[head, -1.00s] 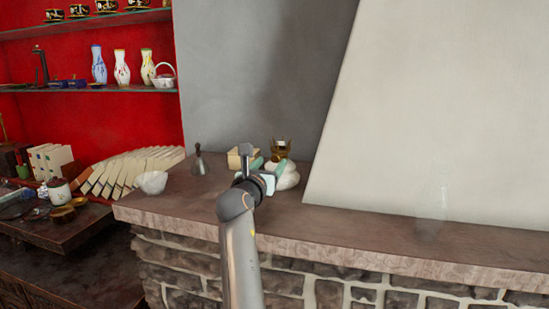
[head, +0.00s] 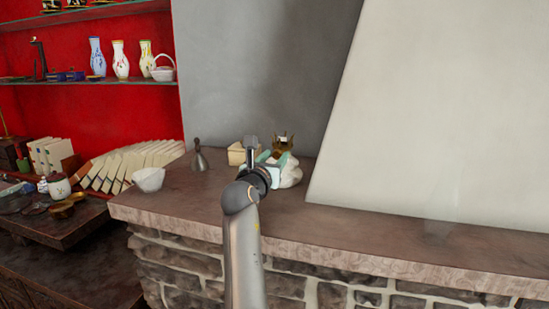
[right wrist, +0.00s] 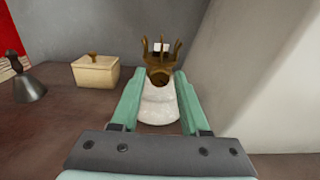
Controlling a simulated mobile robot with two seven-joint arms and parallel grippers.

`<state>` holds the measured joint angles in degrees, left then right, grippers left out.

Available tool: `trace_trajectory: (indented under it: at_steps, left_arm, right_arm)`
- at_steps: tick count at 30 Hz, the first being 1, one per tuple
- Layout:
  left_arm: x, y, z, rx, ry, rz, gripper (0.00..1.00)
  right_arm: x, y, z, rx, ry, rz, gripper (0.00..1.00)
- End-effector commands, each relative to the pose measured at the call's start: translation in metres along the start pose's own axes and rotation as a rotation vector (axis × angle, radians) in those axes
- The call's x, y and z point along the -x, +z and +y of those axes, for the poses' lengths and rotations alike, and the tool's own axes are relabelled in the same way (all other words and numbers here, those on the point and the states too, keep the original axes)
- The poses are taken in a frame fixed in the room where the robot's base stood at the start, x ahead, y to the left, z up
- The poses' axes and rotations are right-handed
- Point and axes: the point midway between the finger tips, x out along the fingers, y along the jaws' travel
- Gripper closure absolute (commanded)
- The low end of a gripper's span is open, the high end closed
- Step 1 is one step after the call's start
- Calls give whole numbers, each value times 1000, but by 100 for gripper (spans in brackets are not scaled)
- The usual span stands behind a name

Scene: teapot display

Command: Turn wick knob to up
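An oil lamp stands on the stone mantel, with a brass crown-like burner (head: 283,143) on a white rounded body (head: 291,173). In the right wrist view the burner (right wrist: 161,52) is straight ahead, and the white body (right wrist: 159,103) shows between and beyond my fingers. A small rounded brass part, perhaps the wick knob (right wrist: 160,77), faces me at fingertip level. My right gripper (head: 269,159) is open, with its green fingers apart on either side of that part in the wrist view (right wrist: 159,80). Contact cannot be told. My left gripper is out of view.
A cream box (right wrist: 95,72) and a grey bell-like object (right wrist: 29,83) stand left of the lamp. A white bowl (head: 149,179) sits near the mantel's left end. The sloping pale chimney hood (head: 420,110) rises close on the right.

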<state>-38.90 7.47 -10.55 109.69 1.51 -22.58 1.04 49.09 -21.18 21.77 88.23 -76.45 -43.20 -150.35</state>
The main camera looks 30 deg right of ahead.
Motion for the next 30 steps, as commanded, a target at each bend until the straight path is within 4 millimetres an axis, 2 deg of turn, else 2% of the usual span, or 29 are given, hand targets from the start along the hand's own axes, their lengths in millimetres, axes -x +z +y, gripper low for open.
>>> trace_trajectory:
  at_steps: [1, 11, 23, 30]
  left_arm:
    - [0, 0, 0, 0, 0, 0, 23]
    - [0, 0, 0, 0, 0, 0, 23]
    - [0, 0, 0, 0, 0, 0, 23]
    - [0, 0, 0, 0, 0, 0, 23]
  right_arm:
    - [0, 0, 0, 0, 0, 0, 62]
    - [0, 0, 0, 0, 0, 0, 99]
    - [0, 0, 0, -8, 0, -1, 100]
    - [0, 0, 0, -87, 0, -2, 100]
